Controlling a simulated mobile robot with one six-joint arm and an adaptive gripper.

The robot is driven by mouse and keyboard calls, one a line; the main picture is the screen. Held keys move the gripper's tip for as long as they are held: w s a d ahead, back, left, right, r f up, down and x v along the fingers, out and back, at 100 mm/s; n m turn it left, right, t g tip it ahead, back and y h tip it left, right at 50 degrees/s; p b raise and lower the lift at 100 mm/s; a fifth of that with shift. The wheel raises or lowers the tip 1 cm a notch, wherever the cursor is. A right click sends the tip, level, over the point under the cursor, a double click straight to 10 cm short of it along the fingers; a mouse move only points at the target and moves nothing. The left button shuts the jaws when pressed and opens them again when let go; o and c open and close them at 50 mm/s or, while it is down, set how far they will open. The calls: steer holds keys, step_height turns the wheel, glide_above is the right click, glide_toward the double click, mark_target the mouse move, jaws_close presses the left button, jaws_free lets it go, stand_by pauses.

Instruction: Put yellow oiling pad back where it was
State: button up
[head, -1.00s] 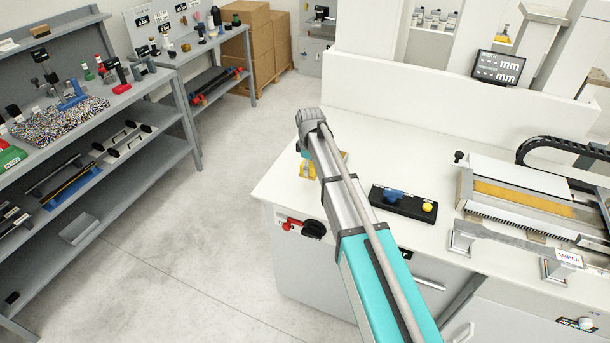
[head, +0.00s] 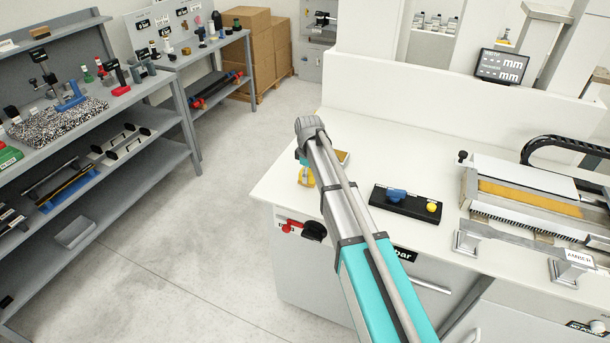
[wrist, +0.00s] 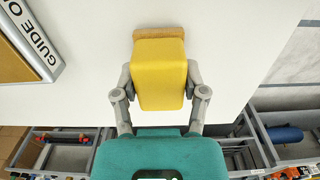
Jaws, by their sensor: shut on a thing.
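The yellow oiling pad (wrist: 158,75) is a yellow block with a tan strip along its far edge. My gripper (wrist: 159,80) is shut on it, one finger on each side. In the head view the pad (head: 305,178) shows just below my arm's end, over the left end of the white bench. A shallow tray with a tan inside, labelled "GUIDE O…" (wrist: 35,45), lies left of the pad in the wrist view. Part of this tray (head: 343,157) shows right of my arm in the head view. I cannot tell whether the pad touches the bench.
The white bench top (head: 370,150) is clear around the tray. A black fixture (head: 405,203) with blue and yellow knobs sits to the right, then a machine bed (head: 530,197). The bench's left edge is close to the pad. Grey shelves (head: 120,170) stand across the floor.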

mark_target(309, 172)
steer(key=shift+f, duration=0.15)
steer(key=o, duration=1)
steer(key=shift+r, duration=0.2)
step_height(309, 172, up, 12)
steer(key=p, duration=1.2)
steer(key=shift+s, duration=0.1)
